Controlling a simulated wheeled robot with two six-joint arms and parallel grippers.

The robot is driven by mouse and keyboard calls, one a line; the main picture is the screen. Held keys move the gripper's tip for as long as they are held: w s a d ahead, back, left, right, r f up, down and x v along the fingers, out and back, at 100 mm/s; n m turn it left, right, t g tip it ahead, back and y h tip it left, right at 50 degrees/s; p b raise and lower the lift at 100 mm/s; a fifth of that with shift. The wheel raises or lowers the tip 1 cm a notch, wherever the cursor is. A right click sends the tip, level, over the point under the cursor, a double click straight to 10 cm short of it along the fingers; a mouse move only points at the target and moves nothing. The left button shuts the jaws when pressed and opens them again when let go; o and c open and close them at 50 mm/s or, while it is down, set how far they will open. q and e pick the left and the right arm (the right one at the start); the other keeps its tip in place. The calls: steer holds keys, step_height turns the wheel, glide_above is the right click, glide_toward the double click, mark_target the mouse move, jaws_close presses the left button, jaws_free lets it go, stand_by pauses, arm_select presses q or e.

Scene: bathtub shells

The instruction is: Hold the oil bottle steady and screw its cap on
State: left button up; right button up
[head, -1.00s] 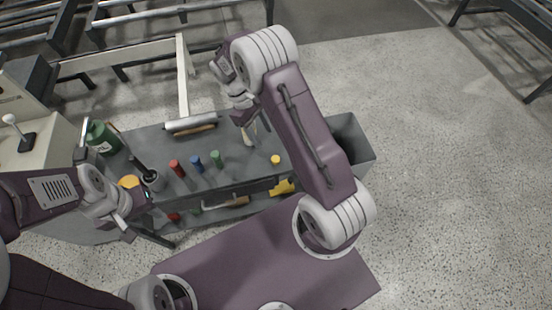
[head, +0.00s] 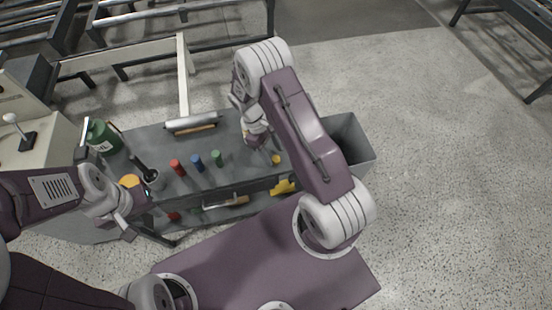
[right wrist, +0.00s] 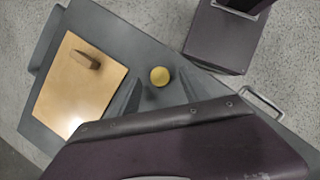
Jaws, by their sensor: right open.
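A small round yellow cap (head: 276,160) lies on the right part of the grey bench top. In the right wrist view the cap (right wrist: 159,76) shows ahead of my right gripper (right wrist: 157,98), between its two spread fingers. In the head view my right gripper (head: 264,146) is just left of the cap, open and empty. A green container with a pale label (head: 103,138), perhaps the oil bottle, stands at the bench's left end. My left gripper (head: 127,232) is low at the left, in front of the bench; its jaws are too unclear to read.
A wooden float (right wrist: 80,88) lies near the cap. A grey bin (head: 351,140) adjoins at the right.

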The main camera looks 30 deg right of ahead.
steer(key=shift+x, duration=1.05)
jaws_close()
steer(key=shift+r, duration=0.1)
steer(key=shift+w+r, duration=0.1)
steer(key=shift+r, duration=0.5)
step_height(320, 180, up, 3)
steer(key=shift+r, duration=0.1)
steer(key=s+a+r, duration=0.4)
steer(key=s+r, duration=0.2)
steer(key=s, duration=0.5)
steer(key=shift+r, duration=0.25)
